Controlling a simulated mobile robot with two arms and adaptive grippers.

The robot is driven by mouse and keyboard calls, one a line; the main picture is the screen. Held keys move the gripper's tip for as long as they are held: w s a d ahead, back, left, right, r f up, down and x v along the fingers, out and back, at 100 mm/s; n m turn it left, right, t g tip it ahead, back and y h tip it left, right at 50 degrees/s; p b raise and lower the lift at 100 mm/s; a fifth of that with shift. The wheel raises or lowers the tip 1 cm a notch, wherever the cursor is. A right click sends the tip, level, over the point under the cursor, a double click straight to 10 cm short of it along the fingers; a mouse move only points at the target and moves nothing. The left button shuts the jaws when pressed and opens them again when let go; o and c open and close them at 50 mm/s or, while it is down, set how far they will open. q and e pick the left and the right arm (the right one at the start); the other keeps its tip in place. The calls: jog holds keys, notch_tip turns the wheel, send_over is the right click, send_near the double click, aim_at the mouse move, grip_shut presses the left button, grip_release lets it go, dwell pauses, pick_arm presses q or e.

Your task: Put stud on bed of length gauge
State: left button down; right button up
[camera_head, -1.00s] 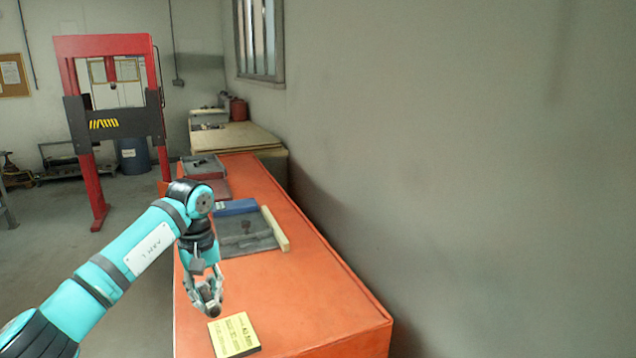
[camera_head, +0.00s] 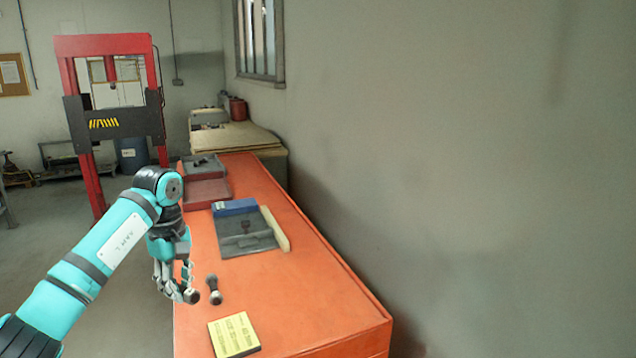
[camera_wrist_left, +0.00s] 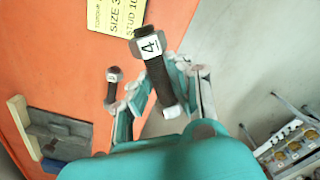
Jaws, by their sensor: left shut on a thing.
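My left gripper (camera_head: 180,290) is shut on a dark threaded stud (camera_wrist_left: 158,75) with a hex nut at its far end and a white tag reading 4. In the head view the held stud's end (camera_head: 191,296) shows at the fingertips, by the left edge of the orange bench. A second, similar stud (camera_head: 214,290) is on the bench just right of the gripper; it also shows in the wrist view (camera_wrist_left: 112,88). A grey tray (camera_head: 262,243) with a blue block and a cream bar lies farther back; I cannot tell whether it is the length gauge. My right gripper is not in view.
A yellow card (camera_head: 234,335) with print lies near the front of the orange bench (camera_head: 320,310). A red tray (camera_head: 207,194) and a grey tray (camera_head: 202,167) with dark parts stand farther back. The bench's front right is clear, with the wall beyond.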

pick_arm(q)
jog(key=s+d+f+m, duration=0.3)
jog(key=s+m, duration=0.1)
jog(key=s, duration=0.4)
jog(key=s+d+f+m, duration=0.3)
jog(key=s+m, duration=0.1)
jog(key=s, duration=0.5)
jog(key=s+d+f+m, duration=0.2)
jog(key=s+f+m, duration=0.1)
jog(key=s, duration=0.6)
jog(key=shift+d+f+m, duration=0.25)
jog(key=shift+d+m, duration=0.15)
jog(key=shift+m, duration=0.1)
